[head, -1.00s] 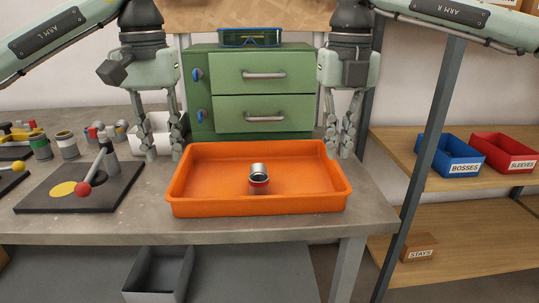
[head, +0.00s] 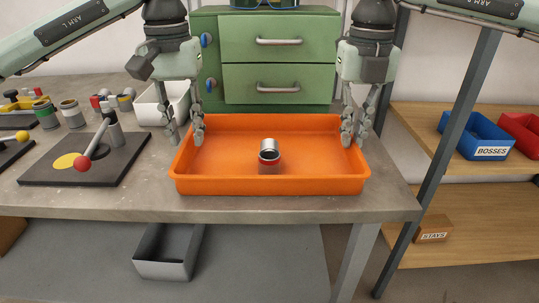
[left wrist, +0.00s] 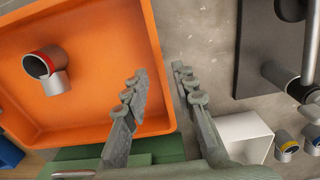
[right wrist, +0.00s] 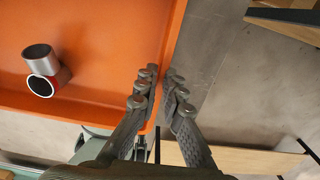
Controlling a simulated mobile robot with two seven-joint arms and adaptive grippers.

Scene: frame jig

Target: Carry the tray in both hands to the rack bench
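The orange tray (head: 215,186) lies on the grey bench, with a metal pipe piece with a red band (head: 268,155) inside it. My left gripper (head: 184,138) is at the tray's left wall, its fingers apart on either side of the rim; the left wrist view shows the wall (left wrist: 158,60) between them. My right gripper (head: 355,132) is at the right wall, fingers a small gap apart; the right wrist view shows the rim (right wrist: 172,45) running between them. I see no clear contact with the wall. I cannot tell which surface is the rack bench.
A green drawer cabinet (head: 275,50) stands behind the tray. A lever plate (head: 75,170), cans and a white bin (head: 160,105) are to the left. A dark post (head: 440,150) and wooden shelves with a blue BOSSES bin (head: 478,138) are at right. A grey bin (head: 165,265) sits below.

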